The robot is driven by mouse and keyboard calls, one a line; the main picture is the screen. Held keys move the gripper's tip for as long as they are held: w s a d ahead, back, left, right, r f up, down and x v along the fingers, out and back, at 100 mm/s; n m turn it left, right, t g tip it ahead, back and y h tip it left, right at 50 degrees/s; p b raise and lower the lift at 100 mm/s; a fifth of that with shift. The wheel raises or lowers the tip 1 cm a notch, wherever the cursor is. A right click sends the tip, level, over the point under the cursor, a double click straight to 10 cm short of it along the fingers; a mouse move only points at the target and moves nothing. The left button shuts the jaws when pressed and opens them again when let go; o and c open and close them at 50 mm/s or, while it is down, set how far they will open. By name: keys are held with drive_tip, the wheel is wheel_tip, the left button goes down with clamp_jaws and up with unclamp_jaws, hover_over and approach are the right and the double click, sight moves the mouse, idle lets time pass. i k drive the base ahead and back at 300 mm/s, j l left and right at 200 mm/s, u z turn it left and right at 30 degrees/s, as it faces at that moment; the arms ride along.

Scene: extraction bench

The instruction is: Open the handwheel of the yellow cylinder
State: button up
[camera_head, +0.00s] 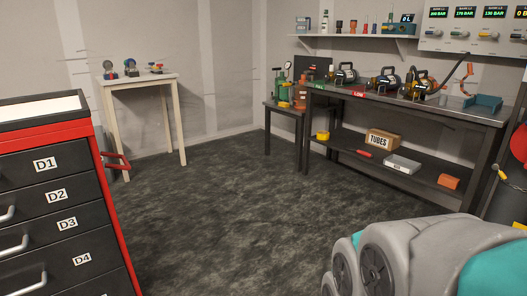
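A group of small cylinders stands on a low dark table near the back corner. A yellow one (284,94) appears among them, beside a green one (275,88) and an orange one (300,97). They are small and overlap, so I cannot make out the yellow one's handwheel or its position. My gripper is not in view; only grey and teal parts of my own body show at the lower right, far from the cylinders.
A long workbench (470,113) with several tools stands at the right. A drawer cabinet (45,165) is close on the left, and a pale tall table (150,82) stands at the back left. The dark floor (230,215) between them is clear.

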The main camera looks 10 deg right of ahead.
sight(403, 91)
drive_tip(key=i+j+z, duration=0.1)
drive_tip(key=i+z, duration=0.4)
drive_tip(key=i+j+z, duration=0.3)
drive_tip(key=i+z, duration=0.15)
drive_tip(key=i+j+z, duration=0.5)
drive_tip(key=k+l, duration=0.05)
